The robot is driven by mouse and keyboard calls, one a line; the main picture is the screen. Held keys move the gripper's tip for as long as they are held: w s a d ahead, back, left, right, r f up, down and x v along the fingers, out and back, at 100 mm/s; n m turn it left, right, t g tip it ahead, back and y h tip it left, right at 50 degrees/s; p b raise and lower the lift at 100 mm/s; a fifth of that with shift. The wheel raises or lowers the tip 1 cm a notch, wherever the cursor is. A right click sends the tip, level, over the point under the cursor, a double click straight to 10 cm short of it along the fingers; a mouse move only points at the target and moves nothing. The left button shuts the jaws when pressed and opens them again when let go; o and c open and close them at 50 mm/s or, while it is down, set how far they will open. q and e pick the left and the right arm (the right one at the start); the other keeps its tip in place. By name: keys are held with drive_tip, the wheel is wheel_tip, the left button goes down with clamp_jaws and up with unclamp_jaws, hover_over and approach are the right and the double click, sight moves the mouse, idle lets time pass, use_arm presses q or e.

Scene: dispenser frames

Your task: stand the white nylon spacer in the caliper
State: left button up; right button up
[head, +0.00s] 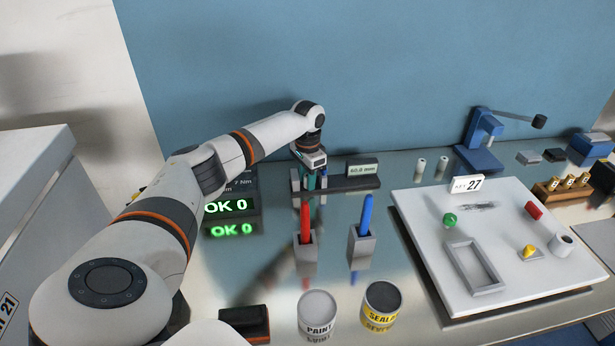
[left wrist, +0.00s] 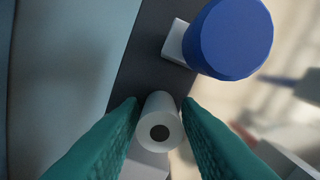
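The white nylon spacer (left wrist: 160,110) is a pale cylinder with a dark hole in its end. In the left wrist view it sits between the teal fingers of my left gripper (left wrist: 161,103), which press close on both sides. In the head view my left gripper (head: 311,182) points down at the caliper, and the spacer is hidden there. The caliper (head: 350,184) is a dark bar with a display reading 60.0 mm. Its dark bar (left wrist: 150,62) runs behind the spacer in the wrist view. Whether the spacer touches the bar is unclear. My right gripper is out of view.
A red pen (head: 305,218) and a blue pen (head: 367,212) stand in grey holders in front of the caliper. A white board (head: 420,245) with small parts lies right. Two pale cylinders (head: 420,168) (head: 442,166) stand behind it.

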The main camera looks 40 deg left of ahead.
use_arm(q)
drive_tip(key=shift+r, duration=0.1)
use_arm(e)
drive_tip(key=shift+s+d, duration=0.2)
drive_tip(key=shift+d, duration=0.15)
